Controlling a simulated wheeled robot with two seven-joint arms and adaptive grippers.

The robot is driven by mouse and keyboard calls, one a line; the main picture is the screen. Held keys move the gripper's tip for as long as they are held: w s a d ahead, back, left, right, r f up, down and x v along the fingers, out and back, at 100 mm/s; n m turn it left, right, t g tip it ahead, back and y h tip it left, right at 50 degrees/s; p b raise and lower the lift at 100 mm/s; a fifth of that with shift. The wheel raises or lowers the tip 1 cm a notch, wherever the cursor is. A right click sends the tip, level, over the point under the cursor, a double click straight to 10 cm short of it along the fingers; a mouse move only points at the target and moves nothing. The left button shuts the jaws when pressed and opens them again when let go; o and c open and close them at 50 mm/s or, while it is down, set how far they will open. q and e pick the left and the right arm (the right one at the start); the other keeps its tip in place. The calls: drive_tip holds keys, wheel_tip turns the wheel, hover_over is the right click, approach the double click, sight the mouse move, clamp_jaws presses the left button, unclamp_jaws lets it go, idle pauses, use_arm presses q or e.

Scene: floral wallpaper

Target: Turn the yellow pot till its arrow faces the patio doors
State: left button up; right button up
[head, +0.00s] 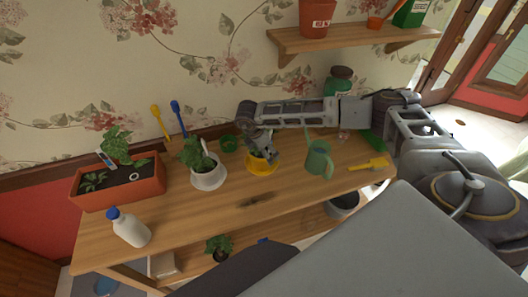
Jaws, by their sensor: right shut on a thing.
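The yellow pot (262,170) stands upright on the wooden bench, right of the white pot. My right gripper (263,154) comes down on it from above and is shut on it; the fingers hide much of the pot's top. I cannot make out the arrow on the pot. The patio doors (458,50) are at the upper right, beyond the end of the bench. My left gripper is out of view.
A white pot with a plant (208,180) stands close left of the yellow pot, and a small green pot (228,144) behind. A green watering can (319,160) and a yellow trowel (370,164) are to the right.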

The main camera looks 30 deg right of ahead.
drive_tip(key=shift+c, duration=0.9)
drive_tip(key=shift+r, duration=0.25)
drive_tip(key=shift+w+f+n+b, duration=0.1)
drive_tip(key=shift+f+n+b, duration=0.05)
drive_tip(key=shift+n+b, duration=0.4)
drive_tip(key=shift+n, duration=0.25)
drive_tip(key=shift+t, duration=0.3)
drive_tip(key=shift+w+n+b, duration=0.15)
drive_tip(key=shift+n+b, duration=0.45)
drive_tip(key=shift+n, duration=0.3)
